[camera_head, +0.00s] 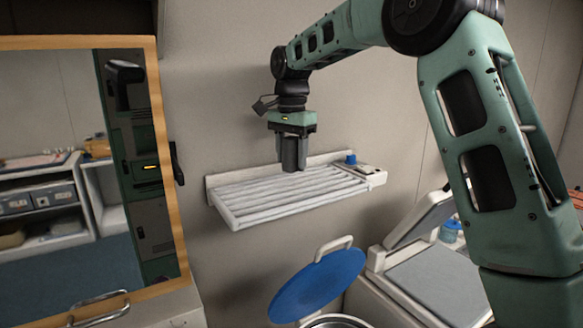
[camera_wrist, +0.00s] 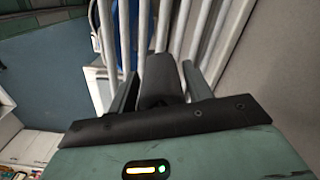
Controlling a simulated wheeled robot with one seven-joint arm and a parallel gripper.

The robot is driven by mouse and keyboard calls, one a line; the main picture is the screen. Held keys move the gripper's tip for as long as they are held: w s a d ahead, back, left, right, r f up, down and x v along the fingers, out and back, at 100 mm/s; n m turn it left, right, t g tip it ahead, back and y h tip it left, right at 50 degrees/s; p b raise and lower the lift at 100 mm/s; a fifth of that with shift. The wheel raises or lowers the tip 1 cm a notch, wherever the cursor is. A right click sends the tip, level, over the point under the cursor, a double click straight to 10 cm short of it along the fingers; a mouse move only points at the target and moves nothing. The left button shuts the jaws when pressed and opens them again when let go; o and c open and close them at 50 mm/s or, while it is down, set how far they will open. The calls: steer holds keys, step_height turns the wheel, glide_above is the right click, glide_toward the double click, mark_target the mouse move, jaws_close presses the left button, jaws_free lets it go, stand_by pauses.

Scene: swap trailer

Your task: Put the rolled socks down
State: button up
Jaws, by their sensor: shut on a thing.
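My gripper (camera_head: 292,166) hangs pointing down over the white slatted wall rack (camera_head: 235,214). In the wrist view my gripper (camera_wrist: 160,82) is shut on a dark grey roll, the rolled socks (camera_wrist: 160,72), which sits between the two fingers. In the head view the rolled socks (camera_head: 290,152) are hard to tell apart from the dark fingers. The roll's lower end appears over the rack's slats; whether it touches them I cannot tell. The slats also show behind the roll in the wrist view (camera_wrist: 227,45).
A small blue object (camera_head: 351,158) stands at the rack's right end. The visible slats look clear. Below are a bin with a raised blue lid (camera_head: 318,286) and a white unit with a tilted lid (camera_head: 418,218). A wood-framed mirror (camera_head: 165,170) stands at left.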

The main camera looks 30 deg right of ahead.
mark_target(292, 169)
steer(key=shift+f+p, duration=0.5)
steer(key=shift+f, duration=1.35)
steer(key=o, duration=1)
steer(key=shift+f, duration=0.1)
step_height(292, 169, up, 12)
steer(key=shift+r+b, duration=0.15)
steer(key=shift+b, duration=1)
